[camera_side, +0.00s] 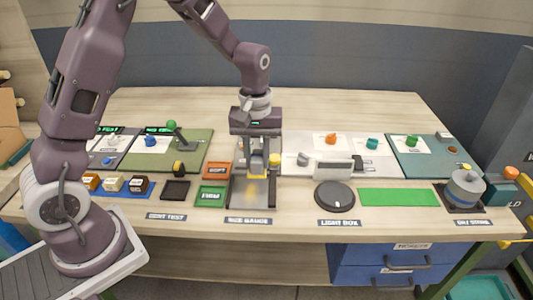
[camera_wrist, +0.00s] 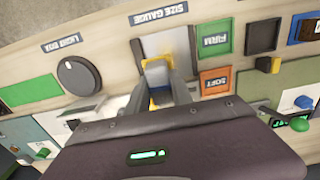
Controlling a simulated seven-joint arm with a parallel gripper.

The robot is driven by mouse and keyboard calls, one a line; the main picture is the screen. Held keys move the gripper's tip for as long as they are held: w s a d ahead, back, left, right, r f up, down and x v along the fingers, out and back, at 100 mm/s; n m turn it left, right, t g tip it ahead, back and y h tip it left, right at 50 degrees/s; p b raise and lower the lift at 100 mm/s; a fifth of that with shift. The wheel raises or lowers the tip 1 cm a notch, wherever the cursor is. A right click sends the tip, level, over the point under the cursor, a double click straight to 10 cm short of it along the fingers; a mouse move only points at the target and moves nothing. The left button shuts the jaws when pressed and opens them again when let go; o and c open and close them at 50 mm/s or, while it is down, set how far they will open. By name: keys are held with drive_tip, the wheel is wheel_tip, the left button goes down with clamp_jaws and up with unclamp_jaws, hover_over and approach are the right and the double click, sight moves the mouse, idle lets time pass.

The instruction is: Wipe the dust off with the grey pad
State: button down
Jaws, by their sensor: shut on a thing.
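My gripper (camera_side: 257,174) points down over the grey metal plate (camera_side: 252,202) of the size gauge station. It is shut on a small grey block, which I take to be the grey pad (camera_wrist: 155,73). Yellow shows beside the pad in the wrist view, and I cannot tell whether it belongs to the pad or to the gauge. In the side view the fingers partly hide the pad, and I cannot tell whether it touches the plate. A yellowish patch shows on the plate below the gripper; I cannot make out clearly whether it is dust.
Left of the gauge lie an orange SOFT tray (camera_side: 217,170) and a green FIRM tray (camera_side: 211,196). On the right are a round dark light disk (camera_side: 334,196), a green strip (camera_side: 398,197) and a grey round machine (camera_side: 465,188). The front table edge is close.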

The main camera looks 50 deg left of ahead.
drive_tip(key=shift+f, duration=3.05)
drive_tip(key=shift+s+a+f, duration=0.3)
drive_tip(key=shift+a+f, duration=0.05)
drive_tip(key=shift+f, duration=0.2)
drive_tip(key=shift+s+a+f, duration=0.1)
drive_tip(key=shift+s+a, duration=0.95)
drive_tip(key=shift+w+d, duration=1.25)
drive_tip(key=shift+d, duration=0.3)
drive_tip(key=shift+s+d, duration=0.3)
drive_tip(key=shift+s, duration=0.25)
drive_tip(key=shift+s+a, duration=1.35)
drive_tip(key=shift+a, duration=0.05)
drive_tip(key=w+d, duration=0.3)
drive_tip(key=shift+r, duration=4.1)
